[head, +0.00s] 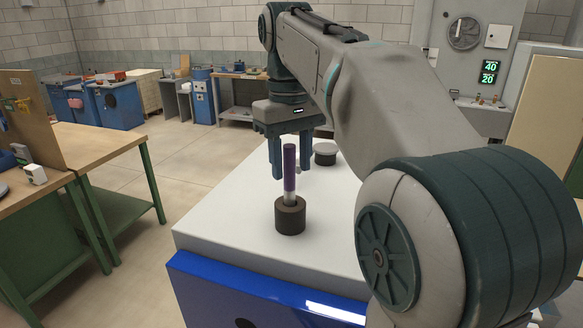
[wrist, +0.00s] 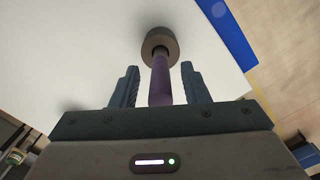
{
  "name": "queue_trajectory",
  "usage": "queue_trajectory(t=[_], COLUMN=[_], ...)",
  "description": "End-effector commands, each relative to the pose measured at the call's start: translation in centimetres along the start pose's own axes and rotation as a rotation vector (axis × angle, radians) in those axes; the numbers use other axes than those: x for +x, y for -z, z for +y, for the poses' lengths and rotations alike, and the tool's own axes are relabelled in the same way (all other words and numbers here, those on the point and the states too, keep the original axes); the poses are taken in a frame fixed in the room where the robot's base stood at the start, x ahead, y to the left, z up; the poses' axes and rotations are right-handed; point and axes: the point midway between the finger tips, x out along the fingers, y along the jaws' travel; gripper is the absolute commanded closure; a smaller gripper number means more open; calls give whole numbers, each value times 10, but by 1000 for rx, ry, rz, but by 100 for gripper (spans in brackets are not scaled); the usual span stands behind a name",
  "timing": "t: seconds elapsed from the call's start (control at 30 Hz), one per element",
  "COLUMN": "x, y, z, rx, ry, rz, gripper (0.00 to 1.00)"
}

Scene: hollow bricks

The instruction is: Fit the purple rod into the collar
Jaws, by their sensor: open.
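The purple rod (head: 290,170) stands upright on the white table top, its pale lower end in the opening of the dark collar (head: 290,218). How deep it sits inside is hidden. In the wrist view the purple rod (wrist: 161,82) runs from between my fingers to the collar (wrist: 160,42). My gripper (head: 291,172) is open, with its fingers pointing down on either side of the rod's upper part. In the wrist view my gripper (wrist: 158,84) shows gaps between both fingers and the rod.
The white table top (head: 225,218) has a blue front edge. The table's left part is clear. Wooden workbenches (head: 95,150) stand to the left.

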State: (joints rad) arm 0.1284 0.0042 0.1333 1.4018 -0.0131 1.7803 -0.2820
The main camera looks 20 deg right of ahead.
Motion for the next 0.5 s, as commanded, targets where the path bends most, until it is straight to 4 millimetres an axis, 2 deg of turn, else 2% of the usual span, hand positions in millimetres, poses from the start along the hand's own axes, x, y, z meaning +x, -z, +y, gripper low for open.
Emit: queue_trajectory(t=[0.1,0.3,0.5], x=[-19,-44,-55], y=[1,1,0], z=[0,0,0], rx=[-1,-1,0], ry=[-1,-1,-1], rz=[3,2,1], gripper=[59,59,59])
